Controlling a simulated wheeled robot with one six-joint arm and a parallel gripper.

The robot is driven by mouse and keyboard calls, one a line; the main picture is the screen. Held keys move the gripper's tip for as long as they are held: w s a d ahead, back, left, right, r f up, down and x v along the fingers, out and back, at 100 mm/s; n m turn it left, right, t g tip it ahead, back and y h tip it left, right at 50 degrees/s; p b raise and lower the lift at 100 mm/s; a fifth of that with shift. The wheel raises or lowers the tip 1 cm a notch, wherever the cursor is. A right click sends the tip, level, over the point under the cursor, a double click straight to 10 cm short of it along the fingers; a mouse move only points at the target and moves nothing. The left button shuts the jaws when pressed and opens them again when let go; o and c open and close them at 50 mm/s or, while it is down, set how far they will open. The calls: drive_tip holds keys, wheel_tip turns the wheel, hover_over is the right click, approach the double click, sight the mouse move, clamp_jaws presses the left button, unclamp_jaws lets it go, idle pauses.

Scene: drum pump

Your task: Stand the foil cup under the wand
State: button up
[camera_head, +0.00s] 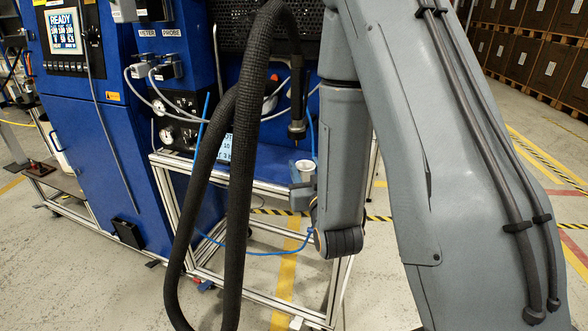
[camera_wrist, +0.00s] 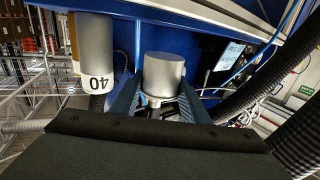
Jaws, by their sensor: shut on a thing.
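The foil cup (camera_head: 306,166) is a small pale cup with its round rim facing up in the head view. In the wrist view the foil cup (camera_wrist: 163,74) is a silver cylinder between the two blue-grey fingers. My gripper (camera_wrist: 158,104) is shut on it; in the head view my gripper (camera_head: 301,192) is partly hidden by my arm. The wand (camera_head: 297,120) hangs down, dark with a narrow tip, above and slightly left of the cup. A gap shows between the tip and the rim; the depth between them is hard to tell.
A blue bench (camera_head: 262,187) on a metal frame lies below and behind the cup. Thick black hoses (camera_head: 241,130) hang in front. A pale cylinder marked 40 (camera_wrist: 96,60) is left of the cup in the wrist view.

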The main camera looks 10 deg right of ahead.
drive_tip(key=w, duration=1)
drive_tip(key=shift+d+r+p, duration=0.1)
drive_tip(key=shift+d+p, duration=0.05)
drive_tip(key=shift+p, duration=0.2)
drive_tip(key=shift+f, duration=1.85)
drive_tip(key=shift+f, duration=0.15)
drive_tip(key=o, duration=1.1)
drive_tip(key=shift+o, duration=0.2)
drive_tip(key=shift+s, duration=0.25)
drive_tip(key=s, duration=1.1)
drive_tip(key=shift+s+a+r, duration=0.2)
